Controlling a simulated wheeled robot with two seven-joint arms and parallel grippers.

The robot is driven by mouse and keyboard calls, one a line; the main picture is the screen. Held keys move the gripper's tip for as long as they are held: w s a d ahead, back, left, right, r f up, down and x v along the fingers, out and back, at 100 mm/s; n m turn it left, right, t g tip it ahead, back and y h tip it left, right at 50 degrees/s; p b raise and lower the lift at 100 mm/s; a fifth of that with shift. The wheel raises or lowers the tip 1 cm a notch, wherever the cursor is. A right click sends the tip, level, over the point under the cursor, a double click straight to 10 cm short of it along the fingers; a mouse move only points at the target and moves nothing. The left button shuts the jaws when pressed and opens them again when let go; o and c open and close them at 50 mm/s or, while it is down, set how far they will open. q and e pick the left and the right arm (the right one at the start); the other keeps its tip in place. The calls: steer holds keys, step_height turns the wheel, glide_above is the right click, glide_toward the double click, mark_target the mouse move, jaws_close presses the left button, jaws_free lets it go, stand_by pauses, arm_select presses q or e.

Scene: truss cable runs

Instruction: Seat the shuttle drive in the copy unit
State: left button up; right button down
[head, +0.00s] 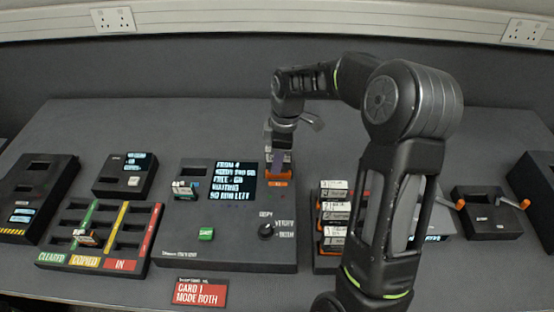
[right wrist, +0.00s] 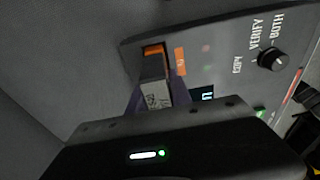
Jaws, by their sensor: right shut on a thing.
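The copy unit (head: 175,246) is a dark sloped box in the middle of the desk, with a lit screen (head: 232,182), a green button (head: 206,234) and a knob (head: 266,230). My right gripper (head: 279,158) is shut on the shuttle drive at the unit's orange-edged bay (head: 278,174), top right. In the right wrist view the shuttle drive (right wrist: 155,95) is a grey block with a pale label, between purple finger pads. Its far end meets the orange bay edge (right wrist: 153,50); how deep it sits I cannot tell. My left gripper is out of view.
A card (head: 185,188) sits at the unit's left slot. A tray (head: 65,257) marked CLEARED, COPIED and IN stands left. A rack of several labelled drives (head: 333,215) stands right, partly behind my right arm. A red sign (head: 200,292) reads CARD 1 MODE BOTH.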

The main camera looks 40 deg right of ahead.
steer(key=shift+f+b, duration=0.7)
steer(key=shift+f, duration=0.15)
stand_by(0.6)
steer(key=c, duration=1.1)
jaws_free()
steer(key=shift+o, duration=0.4)
steer(key=shift+f, duration=0.1)
steer(key=shift+o, duration=1.3)
step_height(320, 180, up, 4)
steer(key=p, duration=0.3)
steer(key=shift+s+a, duration=0.1)
steer(key=shift+r+p, duration=1.45)
steer(key=shift+r, duration=0.65)
